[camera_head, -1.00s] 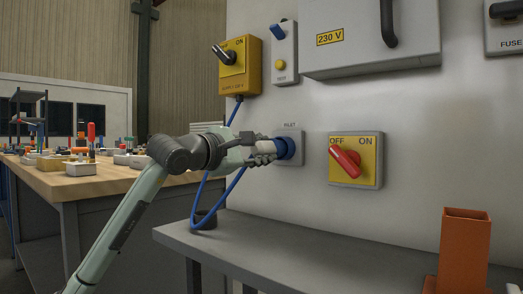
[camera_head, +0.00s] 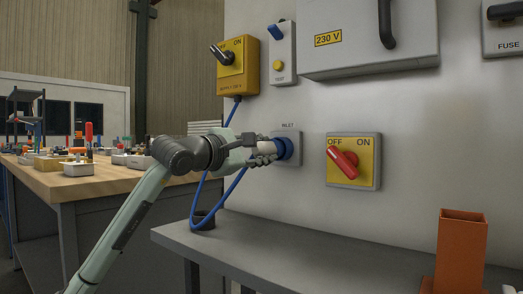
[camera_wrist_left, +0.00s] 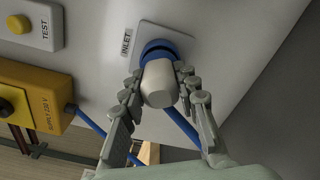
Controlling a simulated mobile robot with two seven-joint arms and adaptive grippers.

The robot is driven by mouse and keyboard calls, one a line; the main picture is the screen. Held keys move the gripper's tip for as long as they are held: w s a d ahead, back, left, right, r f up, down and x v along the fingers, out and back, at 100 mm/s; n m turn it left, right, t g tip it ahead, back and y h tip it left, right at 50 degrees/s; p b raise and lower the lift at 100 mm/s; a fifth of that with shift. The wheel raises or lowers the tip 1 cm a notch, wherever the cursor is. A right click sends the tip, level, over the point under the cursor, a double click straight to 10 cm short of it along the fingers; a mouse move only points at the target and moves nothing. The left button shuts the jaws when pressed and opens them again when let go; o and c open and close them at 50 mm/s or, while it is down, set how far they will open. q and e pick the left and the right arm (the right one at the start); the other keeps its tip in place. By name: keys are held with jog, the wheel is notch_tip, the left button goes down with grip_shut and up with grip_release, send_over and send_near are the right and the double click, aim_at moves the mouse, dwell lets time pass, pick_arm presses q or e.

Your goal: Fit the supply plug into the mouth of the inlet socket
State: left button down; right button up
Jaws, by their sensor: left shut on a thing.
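The supply plug (camera_head: 266,147) is a pale, cream-coloured body held level in my left gripper (camera_head: 264,150); it also shows in the left wrist view (camera_wrist_left: 159,86). The fingers are shut on it from both sides. The inlet socket (camera_head: 285,149) has a blue round mouth on a grey wall plate labelled INLET; in the left wrist view the socket plate (camera_wrist_left: 180,40) lies beyond the plug. The plug's front end meets the blue mouth, and how deep it sits inside is hidden. A blue cable (camera_head: 231,187) hangs below the gripper. My right gripper is out of view.
A switch with a red handle (camera_head: 342,160) is on the wall right of the socket. A yellow supply box (camera_head: 237,83) and a test unit (camera_head: 282,62) are above. A grey bench (camera_head: 320,254) carries an orange post (camera_head: 462,245) at the right.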

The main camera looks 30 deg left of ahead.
pick_arm(q)
jog(key=shift+w+r, duration=0.1)
jog(key=shift+w, duration=0.25)
dwell(0.5)
jog(key=c, duration=1.1)
grip_release()
jog(key=shift+w, duration=0.1)
jog(key=shift+o, duration=0.2)
jog(key=s, duration=1.2)
jog(key=shift+a, duration=0.45)
